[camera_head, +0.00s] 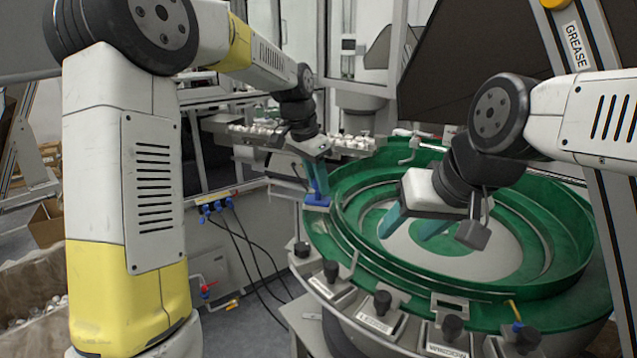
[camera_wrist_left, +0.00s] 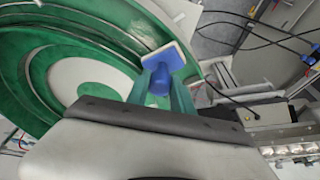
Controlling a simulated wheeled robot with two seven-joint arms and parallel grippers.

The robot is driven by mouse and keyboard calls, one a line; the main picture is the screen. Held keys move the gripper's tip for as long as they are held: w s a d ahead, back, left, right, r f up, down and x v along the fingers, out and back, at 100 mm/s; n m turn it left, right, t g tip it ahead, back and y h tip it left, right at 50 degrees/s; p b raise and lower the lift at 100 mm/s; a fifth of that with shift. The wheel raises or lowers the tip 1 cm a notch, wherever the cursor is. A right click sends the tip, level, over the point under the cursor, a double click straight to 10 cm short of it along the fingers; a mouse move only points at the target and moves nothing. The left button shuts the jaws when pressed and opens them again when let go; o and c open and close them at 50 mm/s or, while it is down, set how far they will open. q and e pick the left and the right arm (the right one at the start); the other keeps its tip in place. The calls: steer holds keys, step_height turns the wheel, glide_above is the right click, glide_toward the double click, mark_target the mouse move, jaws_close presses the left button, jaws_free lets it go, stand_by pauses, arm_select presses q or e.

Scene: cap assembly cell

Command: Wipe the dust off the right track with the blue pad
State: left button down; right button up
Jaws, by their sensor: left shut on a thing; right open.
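My left gripper (camera_head: 315,178) is shut on the handle of the blue pad (camera_head: 317,201), at the left rim of the green bowl (camera_head: 350,255). In the left wrist view, the blue pad (camera_wrist_left: 177,56) has a pale edge and sits between the teal fingers of the left gripper (camera_wrist_left: 160,92). I cannot tell whether the pad touches the rim. My right gripper (camera_head: 412,226) is open and empty over the bowl's middle. A track (camera_head: 352,143) carrying pale caps runs behind the bowl, right of my left wrist. Dust on it is too small to make out.
Another stretch of track with caps (camera_head: 258,130) lies left of my left wrist. Several black knobs, one of them a black knob (camera_head: 382,302), line the bowl's front edge. Black cables (camera_head: 247,250) hang left of the bowl. A post marked GREASE (camera_head: 575,45) stands at the right.

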arm_select(q)
steer(key=shift+r, duration=0.1)
steer(key=shift+r, duration=2.95)
steer(key=shift+r, duration=0.1)
steer(key=shift+r, duration=1.4)
